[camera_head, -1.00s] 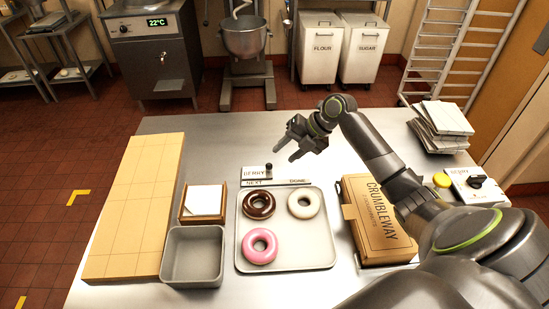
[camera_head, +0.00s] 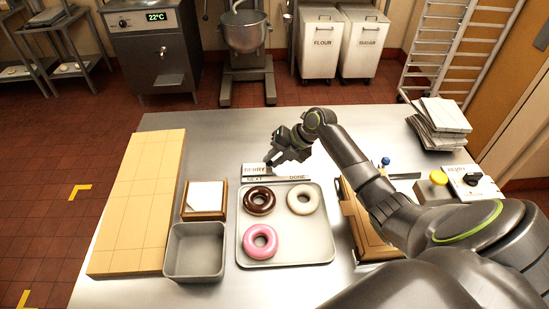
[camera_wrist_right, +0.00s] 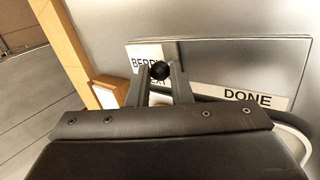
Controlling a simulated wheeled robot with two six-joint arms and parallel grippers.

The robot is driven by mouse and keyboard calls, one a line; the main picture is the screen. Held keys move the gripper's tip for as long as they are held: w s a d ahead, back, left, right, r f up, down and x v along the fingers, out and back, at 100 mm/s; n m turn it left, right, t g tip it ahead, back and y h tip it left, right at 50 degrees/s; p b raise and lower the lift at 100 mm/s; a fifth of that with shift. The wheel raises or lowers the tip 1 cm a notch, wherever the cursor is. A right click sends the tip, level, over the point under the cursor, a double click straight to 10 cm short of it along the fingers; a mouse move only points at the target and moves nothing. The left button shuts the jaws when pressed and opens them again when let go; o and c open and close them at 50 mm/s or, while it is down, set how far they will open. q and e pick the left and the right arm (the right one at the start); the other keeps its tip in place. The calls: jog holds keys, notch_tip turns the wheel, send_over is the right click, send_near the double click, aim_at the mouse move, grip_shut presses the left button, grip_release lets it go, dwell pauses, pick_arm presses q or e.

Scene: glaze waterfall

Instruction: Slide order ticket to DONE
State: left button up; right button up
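The order ticket, a white card marked BERRY (camera_head: 254,169), stands at the left end of a rail (camera_head: 290,180), above the word NEXT. The word DONE is at the rail's right end, and also shows in the right wrist view (camera_wrist_right: 247,98). A round black knob (camera_wrist_right: 160,70) sits at the ticket's right side. My right gripper (camera_head: 272,162) is at the knob. In the right wrist view its two fingers (camera_wrist_right: 160,82) flank the knob; whether they press on it is unclear. My left gripper is not in view.
A tray (camera_head: 289,251) with three donuts lies in front of the rail. A grey bin (camera_head: 194,252) and a card holder (camera_head: 204,214) stand left of it, beside a wooden board (camera_head: 138,205).

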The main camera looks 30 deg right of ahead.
grip_shut()
jog(key=shift+s+d+f, duration=0.15)
jog(key=shift+d, duration=0.2)
jog(key=s+d+b, duration=0.1)
jog(key=d, duration=0.1)
jog(key=s+d+b, duration=0.1)
jog(key=d+b, duration=0.1)
jog(key=s+d+b, duration=0.1)
jog(key=d, duration=0.1)
jog(key=shift+d+f, duration=0.2)
jog(key=d+b, duration=0.1)
jog(key=s+d+b, duration=0.1)
jog(key=shift+s+d+r+b, duration=0.15)
jog(key=shift+d+b, duration=0.25)
jog(key=shift+s+d+r, duration=0.1)
jog(key=shift+s+r, duration=0.05)
